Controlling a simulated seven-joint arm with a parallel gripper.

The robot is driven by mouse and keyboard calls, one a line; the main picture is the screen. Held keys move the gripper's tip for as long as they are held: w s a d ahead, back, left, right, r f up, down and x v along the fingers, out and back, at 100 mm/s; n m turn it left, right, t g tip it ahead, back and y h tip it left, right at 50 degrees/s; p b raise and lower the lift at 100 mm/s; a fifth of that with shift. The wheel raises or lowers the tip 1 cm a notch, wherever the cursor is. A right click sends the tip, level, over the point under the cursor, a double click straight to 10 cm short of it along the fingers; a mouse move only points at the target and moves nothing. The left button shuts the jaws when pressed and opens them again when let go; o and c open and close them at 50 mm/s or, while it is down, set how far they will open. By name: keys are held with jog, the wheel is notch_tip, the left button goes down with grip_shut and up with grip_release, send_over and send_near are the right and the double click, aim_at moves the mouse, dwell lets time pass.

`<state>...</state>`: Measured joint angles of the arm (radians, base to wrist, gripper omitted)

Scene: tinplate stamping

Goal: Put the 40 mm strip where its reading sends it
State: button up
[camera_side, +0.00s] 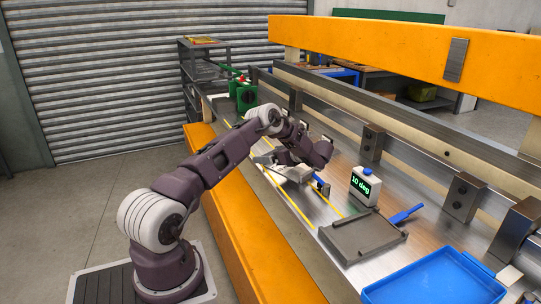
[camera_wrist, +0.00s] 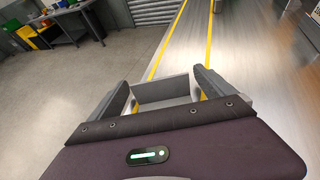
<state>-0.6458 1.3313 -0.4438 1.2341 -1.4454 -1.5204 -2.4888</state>
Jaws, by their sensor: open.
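My gripper (camera_side: 280,168) is low over the left part of the metal bench, near the yellow lines. In the wrist view its jaws (camera_wrist: 162,84) are apart. A plain grey piece (camera_wrist: 164,92) shows between them; I cannot tell whether it is the strip or a fixture. No strip can be told for sure in either view. A white display box (camera_side: 364,186) with a blue top stands on the bench, its green digits seeming to read "10 deg". A flat dark grey block (camera_side: 362,237) lies in front of it. A blue open tray (camera_side: 435,280) sits at the front right.
A blue-handled tool (camera_side: 406,214) lies right of the display box. A small blue part (camera_side: 321,186) stands beside my gripper. A dark rail with blocks (camera_side: 464,196) and an orange beam (camera_side: 400,45) run along the back.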

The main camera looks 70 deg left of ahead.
jog(key=shift+r, duration=0.15)
notch_tip(320, 180, up, 5)
send_over(294, 172)
jog(key=shift+w+a, duration=0.1)
jog(key=w+d+r+m+t, duration=0.4)
jog(key=w+r+m+t, duration=0.2)
jog(key=w+r, duration=0.15)
jog(key=w+d+r+m+t, duration=0.3)
jog(key=w+r+m+t, duration=0.25)
jog(key=r, duration=0.35)
jog(key=w+d+r+m+t+h, duration=0.2)
jog(key=d+r+m+t+h, duration=0.5)
jog(key=d+r+m, duration=0.85)
jog(key=s+d+f+m+h, duration=0.1)
jog(key=s+d+m+h, duration=0.5)
jog(key=s+d+m, duration=1.05)
jog(key=s+f+m+g, duration=0.2)
jog(key=s+f+m, duration=0.3)
jog(key=s, duration=0.4)
jog(key=s+a+f+m+g, duration=0.1)
jog(key=s+f+m+g, duration=0.2)
jog(key=s, duration=0.6)
jog(key=s+f+m+g, duration=0.3)
jog(key=s+f+m, duration=0.3)
jog(key=s, duration=0.4)
jog(key=shift+a+f+m+y, duration=0.15)
jog(key=shift+f+m+y, duration=0.2)
jog(key=shift+m, duration=0.2)
